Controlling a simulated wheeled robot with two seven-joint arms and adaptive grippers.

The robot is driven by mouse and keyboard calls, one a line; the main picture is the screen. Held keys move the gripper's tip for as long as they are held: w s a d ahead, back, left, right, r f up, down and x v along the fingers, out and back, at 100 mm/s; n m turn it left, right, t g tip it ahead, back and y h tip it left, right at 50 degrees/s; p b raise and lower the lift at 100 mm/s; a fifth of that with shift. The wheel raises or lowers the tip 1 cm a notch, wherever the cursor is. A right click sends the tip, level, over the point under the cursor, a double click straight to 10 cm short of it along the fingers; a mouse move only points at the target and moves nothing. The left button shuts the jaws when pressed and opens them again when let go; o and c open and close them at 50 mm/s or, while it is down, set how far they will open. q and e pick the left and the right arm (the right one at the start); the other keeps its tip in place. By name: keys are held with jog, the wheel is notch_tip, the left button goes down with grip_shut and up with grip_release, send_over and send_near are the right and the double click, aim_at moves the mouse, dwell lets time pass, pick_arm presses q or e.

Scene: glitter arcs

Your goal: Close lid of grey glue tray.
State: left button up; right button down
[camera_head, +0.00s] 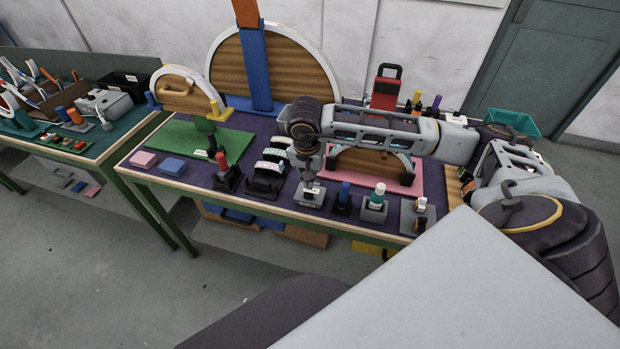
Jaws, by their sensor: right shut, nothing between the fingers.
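My right gripper (309,182) points straight down over the front of the purple-topped table. It is shut and empty. Just below it is a small grey tray (312,197) with a white label; I cannot tell whether they touch. The gripper hides part of this tray, and its lid position is too small to make out. To its right, another grey tray (373,213) holds a white and teal bottle (378,196). A further grey tray (408,222) stands near the right corner. I cannot tell for sure which is the glue tray. My left gripper is not in view.
A dark holder with a blue piece (343,195) stands between the trays. Wooden arcs (290,75) rise behind.

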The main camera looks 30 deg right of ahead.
jog(key=shift+r, duration=0.3)
jog(key=shift+a+r, duration=0.1)
jog(key=shift+r, duration=0.8)
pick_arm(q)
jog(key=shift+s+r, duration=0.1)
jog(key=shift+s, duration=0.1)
pick_arm(e)
notch_tip(320, 180, up, 10)
jog(key=s+a, duration=0.1)
jog(key=shift+a, duration=0.15)
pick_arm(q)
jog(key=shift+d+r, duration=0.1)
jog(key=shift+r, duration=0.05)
pick_arm(e)
jog(key=shift+s+r, duration=0.1)
jog(key=shift+r, duration=0.05)
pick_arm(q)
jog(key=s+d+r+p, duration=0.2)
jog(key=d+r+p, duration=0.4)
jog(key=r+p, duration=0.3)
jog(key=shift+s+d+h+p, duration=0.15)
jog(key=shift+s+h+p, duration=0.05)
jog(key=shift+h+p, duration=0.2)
pick_arm(e)
notch_tip(320, 180, up, 10)
jog(key=shift+f, duration=0.25)
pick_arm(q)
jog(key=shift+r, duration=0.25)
pick_arm(e)
jog(key=shift+r, duration=0.2)
